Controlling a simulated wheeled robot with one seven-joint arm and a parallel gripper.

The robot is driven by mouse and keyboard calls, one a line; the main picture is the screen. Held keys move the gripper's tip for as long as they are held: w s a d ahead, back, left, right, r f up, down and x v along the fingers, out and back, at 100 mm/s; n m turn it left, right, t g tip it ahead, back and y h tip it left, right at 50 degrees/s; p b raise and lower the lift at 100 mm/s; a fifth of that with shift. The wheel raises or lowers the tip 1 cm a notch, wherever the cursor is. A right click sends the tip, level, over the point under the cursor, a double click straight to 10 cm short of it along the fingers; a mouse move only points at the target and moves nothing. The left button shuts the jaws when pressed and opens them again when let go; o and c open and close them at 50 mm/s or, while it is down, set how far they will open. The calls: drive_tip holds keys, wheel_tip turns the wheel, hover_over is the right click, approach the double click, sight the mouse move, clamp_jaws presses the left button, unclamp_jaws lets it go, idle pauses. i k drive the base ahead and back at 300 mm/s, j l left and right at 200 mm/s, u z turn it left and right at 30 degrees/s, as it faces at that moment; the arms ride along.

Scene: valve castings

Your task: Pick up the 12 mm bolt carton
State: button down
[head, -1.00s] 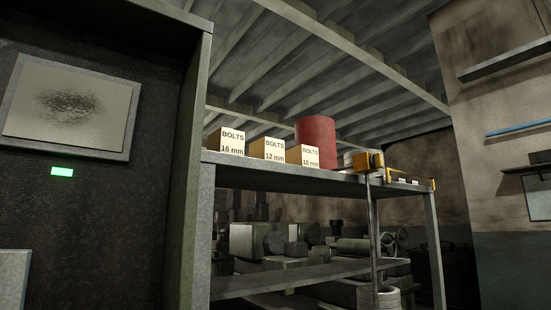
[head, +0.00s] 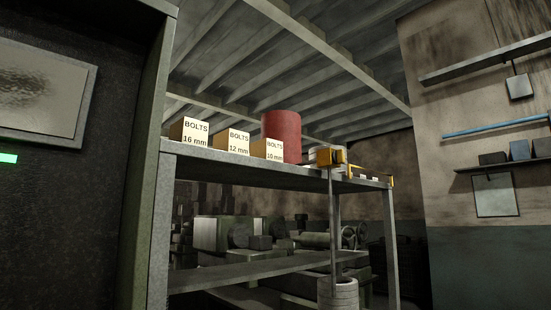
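The 12 mm bolt carton (head: 238,142) is a small tan box with a pale label reading "BOLTS 12 mm". It stands on the top board of a grey metal shelf (head: 270,173), near its front edge. The 16 mm carton (head: 195,133) stands to its left and the 10 mm carton (head: 274,150) to its right, all with labels facing me. The 12 mm carton's label is unobstructed. My gripper is not in view.
A red cylinder (head: 283,130) stands behind the 10 mm carton. A dark cabinet (head: 80,190) fills the left foreground. Wall shelves (head: 486,60) hang at the right.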

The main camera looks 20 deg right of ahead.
sight(231, 140)
drive_tip(key=i+j, duration=0.45)
drive_tip(key=i+j+z, duration=0.15)
drive_tip(key=z, duration=0.3)
drive_tip(key=i+j+z, duration=0.1)
drive_tip(key=z, duration=0.35)
drive_tip(key=i+j+z, duration=0.1)
drive_tip(key=j+z, duration=0.35)
drive_tip(key=l, duration=0.15)
